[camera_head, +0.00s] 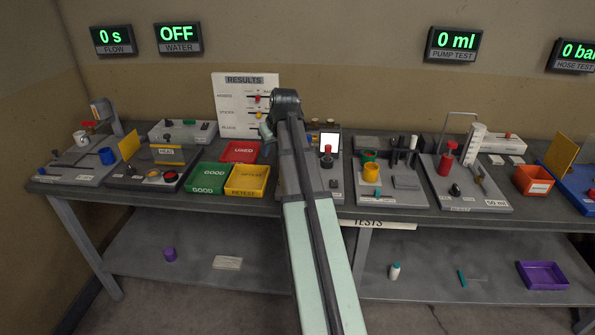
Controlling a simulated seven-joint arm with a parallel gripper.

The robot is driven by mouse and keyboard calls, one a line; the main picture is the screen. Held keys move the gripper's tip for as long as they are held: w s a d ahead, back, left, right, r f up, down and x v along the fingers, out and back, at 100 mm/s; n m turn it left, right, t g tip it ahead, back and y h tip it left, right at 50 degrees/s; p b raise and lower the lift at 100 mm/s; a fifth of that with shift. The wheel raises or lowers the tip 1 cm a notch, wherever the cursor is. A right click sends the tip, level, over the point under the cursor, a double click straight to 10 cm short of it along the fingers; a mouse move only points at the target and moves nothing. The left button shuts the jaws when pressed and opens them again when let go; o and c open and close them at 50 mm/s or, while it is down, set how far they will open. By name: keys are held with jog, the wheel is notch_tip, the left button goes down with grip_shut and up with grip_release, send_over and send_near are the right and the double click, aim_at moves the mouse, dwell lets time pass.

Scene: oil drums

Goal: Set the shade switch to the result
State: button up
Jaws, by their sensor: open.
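The white RESULTS board (230,103) stands upright at the back of the bench. It has several labelled rows too small to read surely, so I cannot tell which is shade. A red knob (258,98) sits on the upper row, and a small knob sits on the row below, close to my arm. My arm reaches up the middle of the picture, and its dark wrist covers the board's right edge. My gripper (266,131) is open, small in view by the board's lower right; its fingertips are hard to make out. Whether it touches the board is unclear.
Red (240,151), green (207,178) and yellow (246,180) trays lie just left of my arm. A lit white screen (329,141) stands right of it. Test stations fill both sides of the bench. A lower shelf (190,285) has free room.

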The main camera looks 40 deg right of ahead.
jog(key=s+d+r+m+g, duration=0.1)
jog(key=s+d+r, duration=0.1)
jog(key=s+d, duration=0.5)
jog(key=x, duration=1.3)
jog(key=shift+s+a+f, duration=0.1)
jog(key=shift+s+f, duration=0.15)
jog(key=shift+s, duration=0.15)
grip_shut()
